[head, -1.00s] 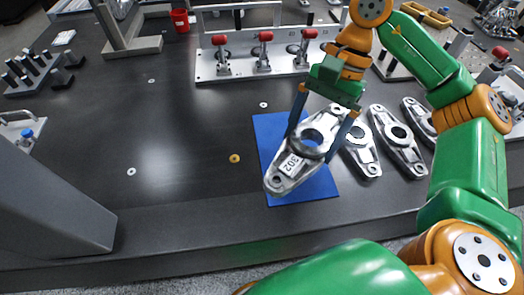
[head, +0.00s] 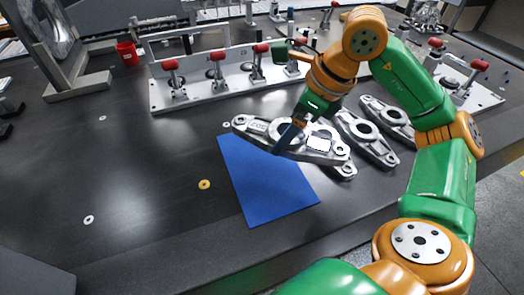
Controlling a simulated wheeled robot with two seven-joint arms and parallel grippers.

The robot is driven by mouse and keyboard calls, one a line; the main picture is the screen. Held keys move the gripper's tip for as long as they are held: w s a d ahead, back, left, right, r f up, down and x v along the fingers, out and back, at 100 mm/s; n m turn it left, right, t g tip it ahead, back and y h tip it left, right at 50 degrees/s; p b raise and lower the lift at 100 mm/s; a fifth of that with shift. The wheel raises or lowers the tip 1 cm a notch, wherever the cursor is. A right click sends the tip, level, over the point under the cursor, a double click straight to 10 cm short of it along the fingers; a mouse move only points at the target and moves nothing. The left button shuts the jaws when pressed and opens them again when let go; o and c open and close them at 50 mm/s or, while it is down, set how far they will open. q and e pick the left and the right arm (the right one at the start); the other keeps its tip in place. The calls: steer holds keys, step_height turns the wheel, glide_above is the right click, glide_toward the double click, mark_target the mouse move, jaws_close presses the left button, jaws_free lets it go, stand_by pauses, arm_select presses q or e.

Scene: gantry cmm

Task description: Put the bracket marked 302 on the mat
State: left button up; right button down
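The blue mat (head: 262,190) lies on the dark table, its near and middle part bare. A silver bracket (head: 329,157) is in the fingers of my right gripper (head: 288,137), which is shut around its middle. It lies crosswise over the mat's far end and seems raised above the table; its exact height is hard to tell. A label near its left end looks like 302 upside down; it read 302 clearly a second ago. The held bracket partly hides another bracket behind it. My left gripper is out of view.
More silver brackets (head: 371,142) lie in a row right of the mat. A fixture plate with red-handled clamps (head: 217,72) stands behind. A brass disc (head: 204,184) and a white disc (head: 89,220) lie on the clear table to the left.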

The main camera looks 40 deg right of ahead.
steer(key=b, duration=0.1)
glide_above(257, 163)
steer(key=s, duration=0.2)
steer(key=f, duration=0.5)
steer(key=shift+w+d+f, duration=0.25)
steer(key=shift+d+f, duration=0.15)
step_height(257, 163, down, 3)
steer(key=shift+w+a+f+b, duration=0.1)
steer(key=shift+w+b, duration=0.05)
steer(key=shift+b, duration=0.45)
steer(key=shift+f, duration=0.15)
